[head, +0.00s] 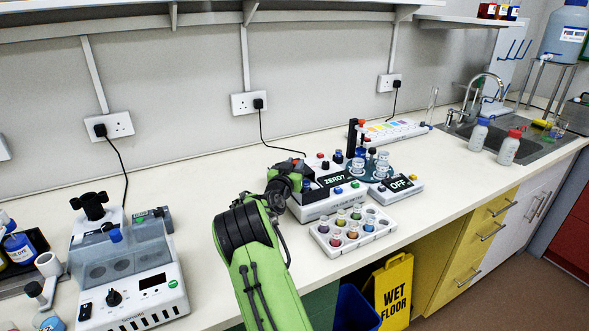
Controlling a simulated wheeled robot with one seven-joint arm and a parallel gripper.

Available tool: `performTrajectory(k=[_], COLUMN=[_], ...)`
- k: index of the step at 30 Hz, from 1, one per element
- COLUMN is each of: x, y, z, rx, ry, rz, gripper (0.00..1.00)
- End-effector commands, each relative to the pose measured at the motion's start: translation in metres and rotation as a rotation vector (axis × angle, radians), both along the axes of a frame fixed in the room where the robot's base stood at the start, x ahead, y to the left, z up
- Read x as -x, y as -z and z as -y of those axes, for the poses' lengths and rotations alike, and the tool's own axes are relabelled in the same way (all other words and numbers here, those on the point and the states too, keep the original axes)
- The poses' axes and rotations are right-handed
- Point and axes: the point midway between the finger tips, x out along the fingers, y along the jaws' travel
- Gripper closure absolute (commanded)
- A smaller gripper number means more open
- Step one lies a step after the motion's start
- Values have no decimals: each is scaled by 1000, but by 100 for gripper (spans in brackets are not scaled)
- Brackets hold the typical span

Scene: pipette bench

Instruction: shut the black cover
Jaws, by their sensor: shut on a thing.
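A white instrument (318,208) with a "ZERO?" display stands on the bench right of centre. Black parts that look like its cover (312,197) show at its left end, next to my gripper. How far the cover is open is hard to tell at this size. My gripper (298,183) is at that left end, low over the instrument, and shut on what appears to be the black cover. My green arm and the wrist hide the fingertips and much of the contact.
A white rack with coloured vials (352,229) stands just in front of the instrument. A round vial holder and an "OFF" unit (397,188) stand at its right. A clear-lidded machine (128,270) is at the left. Bare bench (200,190) lies between.

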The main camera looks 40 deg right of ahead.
Motion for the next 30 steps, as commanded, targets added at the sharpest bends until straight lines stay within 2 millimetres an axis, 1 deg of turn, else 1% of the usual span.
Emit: performTrajectory(k=[2,3,7,15,17,19,23,30], x=[0,0,0,0,2,6,20,51], y=[1,1,1,1,1,2,3,3], z=[0,0,0,-1,-4,-13,-43,-104], rx=[-1,-2,-2,-2,-3,-4,-5,-3], ry=[-1,0,0,0,-1,0,-3,-6], rz=[-3,-3,-3,-2,-3,-3,-5,-6], gripper=[100,69,49,49,49,49,49,49])
